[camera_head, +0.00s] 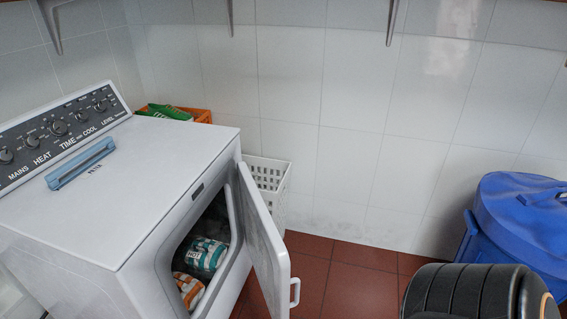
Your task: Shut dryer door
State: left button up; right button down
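The white dryer (130,190) stands at the left, with a dark control panel (62,132) of knobs along its back edge. Its door (264,240) is hinged on the far side of the opening and stands wide open. A small white handle (294,292) is on the door's free edge. Inside the dryer I see a teal and white item (205,256) and an orange and white item (188,289). Neither gripper is in view.
A blue lidded bin (520,225) stands at the right. A white slotted basket (268,175) stands behind the door by the tiled wall. A blue-grey object (80,164) lies on the dryer top. Red floor (350,285) is clear right of the door.

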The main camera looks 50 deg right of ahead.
aim_at(268, 253)
jog(key=k+l, duration=0.1)
jog(key=l, duration=0.35)
jog(key=k+l, duration=0.15)
jog(key=l, duration=0.3)
jog(key=l+z, duration=0.1)
jog(key=l, duration=0.8)
jog(key=i+l, duration=0.1)
jog(key=l, duration=0.2)
jog(key=i+l, duration=0.15)
jog(key=l, duration=0.15)
jog(key=k+l+u, duration=0.1)
jog(key=u, duration=0.25)
